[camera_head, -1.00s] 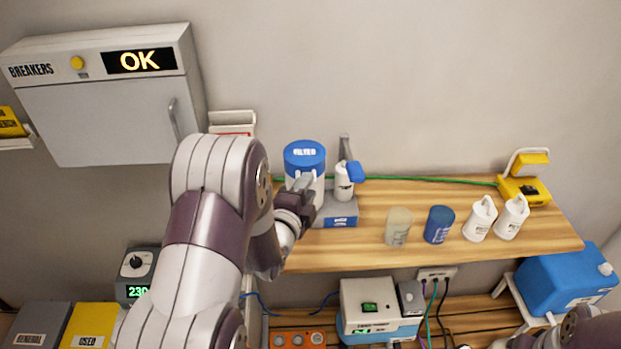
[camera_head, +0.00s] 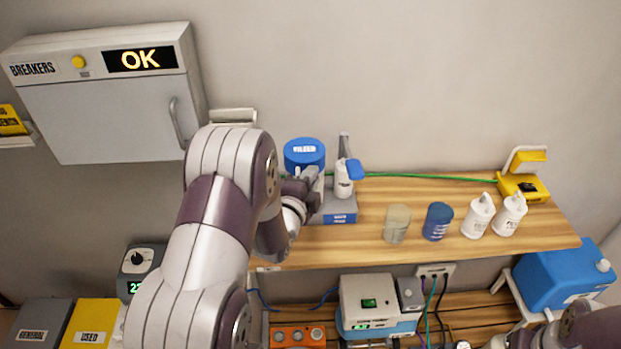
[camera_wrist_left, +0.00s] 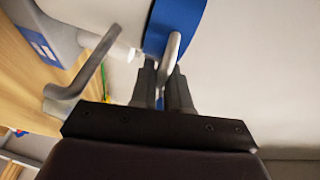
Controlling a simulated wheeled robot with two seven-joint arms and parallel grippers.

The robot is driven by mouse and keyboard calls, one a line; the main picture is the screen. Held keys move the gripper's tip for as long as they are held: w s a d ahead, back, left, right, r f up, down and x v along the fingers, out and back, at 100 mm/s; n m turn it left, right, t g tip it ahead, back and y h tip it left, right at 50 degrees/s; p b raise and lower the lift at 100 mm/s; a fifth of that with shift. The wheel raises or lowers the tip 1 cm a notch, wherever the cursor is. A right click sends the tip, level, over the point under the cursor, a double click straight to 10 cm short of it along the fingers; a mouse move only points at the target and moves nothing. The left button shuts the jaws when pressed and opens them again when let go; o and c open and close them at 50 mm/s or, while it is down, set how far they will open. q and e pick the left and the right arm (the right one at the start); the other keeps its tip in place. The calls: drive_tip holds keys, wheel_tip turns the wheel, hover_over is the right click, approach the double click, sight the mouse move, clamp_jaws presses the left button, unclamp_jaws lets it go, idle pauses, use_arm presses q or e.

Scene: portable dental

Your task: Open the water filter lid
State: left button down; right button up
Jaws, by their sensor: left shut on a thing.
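The water filter (camera_head: 315,187) is a white cylinder with a blue lid (camera_head: 304,152), standing on the left part of the wooden shelf. In the left wrist view the blue lid (camera_wrist_left: 187,18) has a grey looped handle (camera_wrist_left: 172,52). My left gripper (camera_head: 309,182) is at the front of the filter, below the lid top. In the left wrist view its fingers (camera_wrist_left: 165,80) are shut on the grey handle. The gripper and arm hide part of the filter body. I cannot tell whether the lid is lifted. My right gripper is out of view.
A grey unit with a white-and-blue tap part (camera_head: 343,185) stands close to the filter's right. Two cups (camera_head: 397,225) (camera_head: 437,222) and two white bottles (camera_head: 479,217) (camera_head: 511,215) stand farther right on the shelf (camera_head: 370,246). The breaker box (camera_head: 110,105) hangs at the left.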

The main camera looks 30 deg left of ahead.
use_arm(q)
drive_tip(key=w+a+r+n+g+h+p, duration=0.1)
drive_tip(key=w+a+r+g+p, duration=0.4)
drive_tip(key=w+r+p, duration=0.7)
drive_tip(key=shift+w+a+n+h+p, duration=0.2)
drive_tip(key=shift+a+n+h+p, duration=0.2)
drive_tip(key=shift+a+p, duration=1.05)
drive_tip(key=shift+d+f, duration=0.1)
drive_tip(key=c, duration=1.2)
unclamp_jaws()
drive_tip(key=shift+w+f, duration=0.15)
drive_tip(key=shift+w, duration=0.05)
drive_tip(key=shift+b+v, duration=1.2)
drive_tip(key=shift+v, duration=5.15)
